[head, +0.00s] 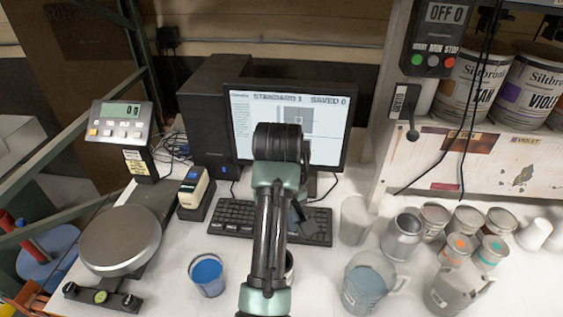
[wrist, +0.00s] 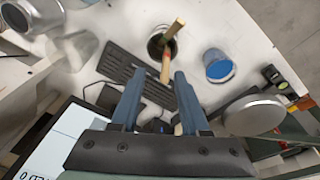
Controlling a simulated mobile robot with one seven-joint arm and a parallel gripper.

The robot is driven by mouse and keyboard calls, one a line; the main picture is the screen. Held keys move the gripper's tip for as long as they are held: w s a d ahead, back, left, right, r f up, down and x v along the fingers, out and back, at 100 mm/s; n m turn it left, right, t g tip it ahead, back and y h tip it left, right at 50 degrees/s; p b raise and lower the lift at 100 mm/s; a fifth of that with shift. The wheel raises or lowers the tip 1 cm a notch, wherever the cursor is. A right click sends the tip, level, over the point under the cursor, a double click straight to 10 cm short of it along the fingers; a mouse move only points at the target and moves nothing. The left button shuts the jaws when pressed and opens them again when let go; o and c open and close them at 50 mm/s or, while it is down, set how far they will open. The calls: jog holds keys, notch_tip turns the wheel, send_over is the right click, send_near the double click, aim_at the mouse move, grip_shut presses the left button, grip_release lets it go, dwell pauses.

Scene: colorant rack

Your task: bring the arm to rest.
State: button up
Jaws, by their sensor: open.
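My arm (head: 270,215) rises from the bottom middle of the head view, with its dark joint in front of the monitor; it hides part of the bench. In the wrist view my gripper (wrist: 158,73) has its two fingers apart with nothing held between them. It hangs over the bench near the keyboard (wrist: 135,80) and monitor (wrist: 45,140). A wooden stick (wrist: 170,50) stands in a dark-mouthed can (wrist: 154,42) beyond the fingertips; I cannot tell the gap between them.
A blue-filled cup (head: 207,275) stands left of my arm, with a round-pan scale (head: 120,238) farther left. A monitor (head: 320,115) and a black computer case (head: 210,115) stand behind. Several cans and a blue-tinted jug (head: 368,285) crowd the right, below a shelf (head: 470,155).

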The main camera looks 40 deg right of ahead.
dwell(0.4)
jog(key=w+a+r+t+h+b, duration=0.2)
jog(key=w+r+t+h+b, duration=0.25)
jog(key=w+r+t, duration=0.5)
jog(key=w+a+r+n+t, duration=0.1)
jog(key=a+r+t, duration=0.15)
jog(key=r, duration=0.45)
jog(key=w+a+r+t, duration=0.2)
jog(key=a+r, duration=0.2)
jog(key=r, duration=0.2)
jog(key=s+a+r+n+t+y+b, duration=0.3)
jog(key=s+a+r+t+y, duration=0.3)
jog(key=s+a+r+t, duration=0.6)
jog(key=s+a+r+b, duration=0.1)
jog(key=s+a+r, duration=0.2)
jog(key=a+r, duration=0.4)
jog(key=shift+s, duration=0.35)
